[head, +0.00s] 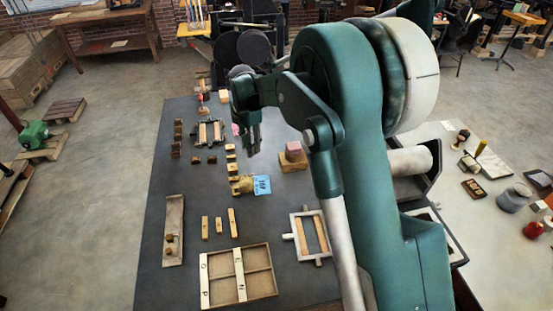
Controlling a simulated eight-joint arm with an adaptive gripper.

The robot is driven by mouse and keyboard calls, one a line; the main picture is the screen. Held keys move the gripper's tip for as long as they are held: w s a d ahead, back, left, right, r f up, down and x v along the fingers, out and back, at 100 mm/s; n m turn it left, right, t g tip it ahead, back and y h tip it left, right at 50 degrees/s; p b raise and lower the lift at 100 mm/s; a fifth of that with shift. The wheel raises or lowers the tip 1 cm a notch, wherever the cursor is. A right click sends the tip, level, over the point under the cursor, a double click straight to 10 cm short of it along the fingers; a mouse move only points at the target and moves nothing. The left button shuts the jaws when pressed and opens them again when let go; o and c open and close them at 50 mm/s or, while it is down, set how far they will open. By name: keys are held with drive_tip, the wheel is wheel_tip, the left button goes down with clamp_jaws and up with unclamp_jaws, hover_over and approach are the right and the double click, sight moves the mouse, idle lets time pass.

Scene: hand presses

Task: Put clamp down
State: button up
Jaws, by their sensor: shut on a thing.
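My gripper (249,138) hangs over the dark table (185,285), above its middle part, with its fingers pointing down. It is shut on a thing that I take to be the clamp. The clamp's outline is too small and dark to tell apart from the fingers. My arm hides part of the table's right side. I cannot make out a gap between the gripper's lower end and the things behind it.
Frames (293,226) (196,136), a divided tray (272,275) and a narrow tray (173,205) lie around. Bare table shows at the left front.

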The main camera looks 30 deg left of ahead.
drive_tip(key=shift+s+a+r+m+p, duration=0.1)
drive_tip(key=shift+m+p, duration=0.4)
drive_tip(key=shift+p, duration=0.4)
hover_over(251, 168)
drive_tip(key=shift+f, duration=3.2)
drive_tip(key=shift+f, duration=0.15)
drive_tip(key=shift+s+f+p, duration=0.1)
drive_tip(key=shift+f+p, duration=0.2)
drive_tip(key=shift+f, duration=1.4)
drive_tip(key=shift+f, duration=0.2)
drive_tip(key=o, duration=1.1)
drive_tip(key=shift+c, duration=0.2)
drive_tip(key=shift+r, duration=0.2)
